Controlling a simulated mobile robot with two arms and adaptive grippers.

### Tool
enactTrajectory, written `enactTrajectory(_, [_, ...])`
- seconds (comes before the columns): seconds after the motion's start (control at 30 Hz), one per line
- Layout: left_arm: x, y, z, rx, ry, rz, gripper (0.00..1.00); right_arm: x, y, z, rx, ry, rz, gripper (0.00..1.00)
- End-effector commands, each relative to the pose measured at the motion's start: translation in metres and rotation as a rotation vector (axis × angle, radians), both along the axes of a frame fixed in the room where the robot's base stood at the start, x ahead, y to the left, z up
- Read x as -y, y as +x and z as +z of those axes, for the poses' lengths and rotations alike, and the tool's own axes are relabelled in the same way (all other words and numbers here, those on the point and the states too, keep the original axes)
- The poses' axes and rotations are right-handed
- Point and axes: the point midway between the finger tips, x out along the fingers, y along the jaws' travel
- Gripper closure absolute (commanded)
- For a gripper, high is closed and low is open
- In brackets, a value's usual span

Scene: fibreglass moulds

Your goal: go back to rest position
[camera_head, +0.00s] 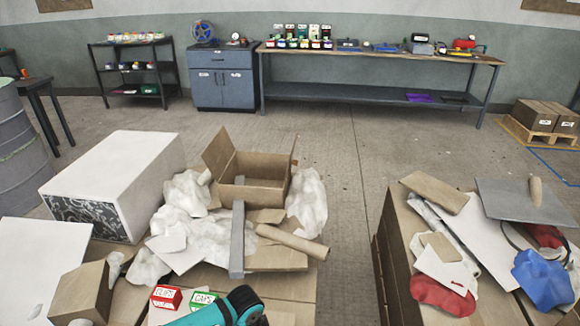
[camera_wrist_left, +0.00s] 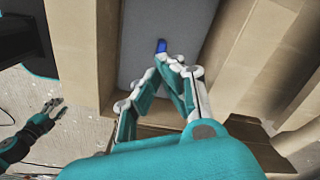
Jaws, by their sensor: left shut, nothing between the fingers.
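My left gripper (camera_wrist_left: 168,62) shows in the left wrist view with its fingertips together and nothing held. A small blue object (camera_wrist_left: 161,46) lies just beyond the fingertips on a grey surface (camera_wrist_left: 185,25) between cardboard-brown sides. Another teal arm of mine, with a small gripper (camera_wrist_left: 54,107), shows at the left of that view; its fingers are too small to tell open from shut. In the head view, a teal part of my arm (camera_head: 240,306) enters at the bottom, and no gripper fingers are visible there.
A cluttered bench holds an open cardboard box (camera_head: 256,190), a white box (camera_head: 115,185), and red (camera_head: 166,297) and green (camera_head: 203,300) small boxes. A right-hand bench carries a grey board (camera_head: 500,207) and a blue cloth (camera_head: 543,279). A floor gap (camera_head: 350,230) separates them.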

Motion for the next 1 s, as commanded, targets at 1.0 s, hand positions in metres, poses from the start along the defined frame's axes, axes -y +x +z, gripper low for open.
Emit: enactTrajectory(1.0, [-0.046, -0.176, 0.123, 0.249, -0.21, 0.818, 1.0, 0.001, 0.0, 0.0, 0.0, -0.001, 0.001, 0.63])
